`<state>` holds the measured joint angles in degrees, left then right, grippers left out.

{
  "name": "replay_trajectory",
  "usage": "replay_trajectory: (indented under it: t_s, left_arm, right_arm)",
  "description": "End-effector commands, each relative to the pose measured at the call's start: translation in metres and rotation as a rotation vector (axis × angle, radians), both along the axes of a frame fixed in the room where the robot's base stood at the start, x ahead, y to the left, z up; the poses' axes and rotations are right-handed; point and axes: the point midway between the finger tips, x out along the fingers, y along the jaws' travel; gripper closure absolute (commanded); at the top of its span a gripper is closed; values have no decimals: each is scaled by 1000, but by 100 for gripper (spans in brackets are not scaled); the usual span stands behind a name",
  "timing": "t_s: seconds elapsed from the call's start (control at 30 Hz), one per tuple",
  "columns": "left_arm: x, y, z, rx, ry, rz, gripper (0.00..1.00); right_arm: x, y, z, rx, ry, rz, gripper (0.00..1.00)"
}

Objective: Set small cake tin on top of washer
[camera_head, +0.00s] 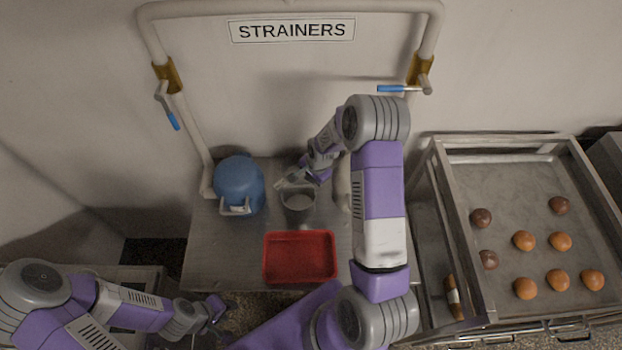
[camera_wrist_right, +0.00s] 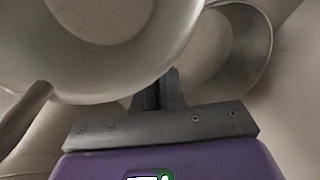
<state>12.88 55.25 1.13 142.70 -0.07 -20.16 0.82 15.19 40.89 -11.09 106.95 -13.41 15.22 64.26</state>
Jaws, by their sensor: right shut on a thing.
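A small round grey metal tin (camera_head: 298,199), which looks like the small cake tin, is at the middle of a steel top (camera_head: 215,265). My right gripper (camera_head: 287,184) reaches down to its far rim and is shut on it. In the right wrist view, the dark fingers (camera_wrist_right: 158,92) meet round metal; a large curved metal form (camera_wrist_right: 150,50) fills the upper left, and a rimmed metal one (camera_wrist_right: 238,50) is at right. The fingertips are partly hidden there. I cannot pick out the washer for certain. My left gripper (camera_head: 219,309) is low, away from the tin; its jaws are unclear.
A blue pot (camera_head: 239,183) stands left of the tin, and a red tray (camera_head: 300,233) lies in front of it. A pale object (camera_head: 342,185) is partly behind my right arm. A metal rack (camera_head: 510,185) with several buns is at right. A pipe frame rises behind.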

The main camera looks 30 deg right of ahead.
Motion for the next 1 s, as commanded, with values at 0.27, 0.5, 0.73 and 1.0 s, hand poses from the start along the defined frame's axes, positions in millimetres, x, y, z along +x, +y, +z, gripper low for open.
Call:
replay_trajectory:
  t_s: [0.27, 0.5, 0.73, 1.0]
  left_arm:
    - [0, 0, -3, 0, 0, 0, 60]
    - [0, 0, -3, 0, 0, 0, 60]
    - [0, 0, 1, 0, 0, 0, 60]
    - [0, 0, 0, 0, 0, 0, 60]
  right_arm:
    - [0, 0, -3, 0, 1, 0, 70]
    - [0, 0, -3, 0, 1, 0, 66]
    - [-1, -1, 9, -1, -3, 0, 66]
    - [-12, -3, 63, -1, -5, 1, 66]
